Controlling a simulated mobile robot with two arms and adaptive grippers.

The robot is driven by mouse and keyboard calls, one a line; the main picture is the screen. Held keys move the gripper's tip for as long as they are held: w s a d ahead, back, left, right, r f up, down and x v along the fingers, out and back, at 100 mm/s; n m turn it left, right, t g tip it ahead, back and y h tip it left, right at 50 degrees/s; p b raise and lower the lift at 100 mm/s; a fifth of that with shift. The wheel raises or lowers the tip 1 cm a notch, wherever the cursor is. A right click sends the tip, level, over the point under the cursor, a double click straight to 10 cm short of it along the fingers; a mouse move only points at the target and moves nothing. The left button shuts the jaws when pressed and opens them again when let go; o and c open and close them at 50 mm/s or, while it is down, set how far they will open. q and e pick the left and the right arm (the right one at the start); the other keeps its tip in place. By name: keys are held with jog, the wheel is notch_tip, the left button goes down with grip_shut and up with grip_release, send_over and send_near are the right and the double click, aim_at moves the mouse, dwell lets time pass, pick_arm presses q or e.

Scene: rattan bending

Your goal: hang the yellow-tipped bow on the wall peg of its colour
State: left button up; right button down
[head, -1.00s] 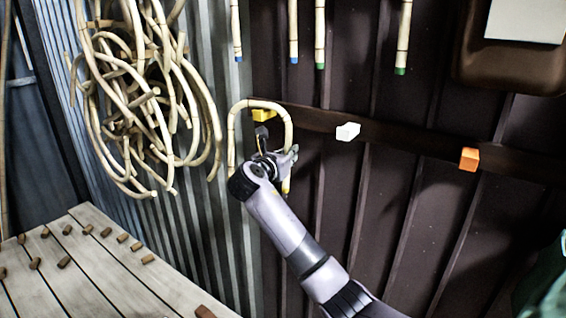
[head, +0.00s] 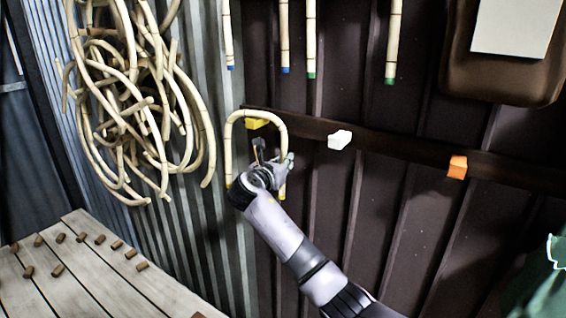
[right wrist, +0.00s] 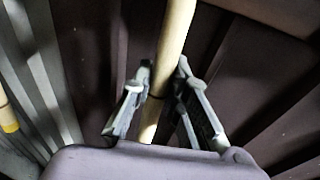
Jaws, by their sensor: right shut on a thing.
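The bow (head: 229,150) is a pale rattan inverted U with its arch over the yellow wall peg (head: 257,124). One leg hangs on each side of the peg; whether the arch touches it I cannot tell. My right gripper (head: 273,156) is shut on the bow's right leg, below the peg. My left gripper is not in view.
A white peg (head: 339,139) and an orange peg (head: 458,167) are on the same dark rail (head: 400,152). Blue- and green-tipped rattan ends hang above. A rattan tangle (head: 125,110) hangs at left, above a slatted table (head: 110,285) with small wooden plugs. A brown panel (head: 500,82) is at upper right.

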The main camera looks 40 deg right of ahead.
jog(key=c, duration=1.5)
grip_release()
jog(key=shift+o, duration=0.2)
jog(key=shift+f, duration=0.1)
jog(key=v, duration=1.2)
jog(key=s+a+p, duration=0.3)
jog(key=a+p, duration=0.2)
jog(key=a, duration=0.3)
jog(key=shift+s+a+p, duration=0.2)
jog(key=shift+a+p, duration=0.05)
jog(key=shift+p, duration=0.05)
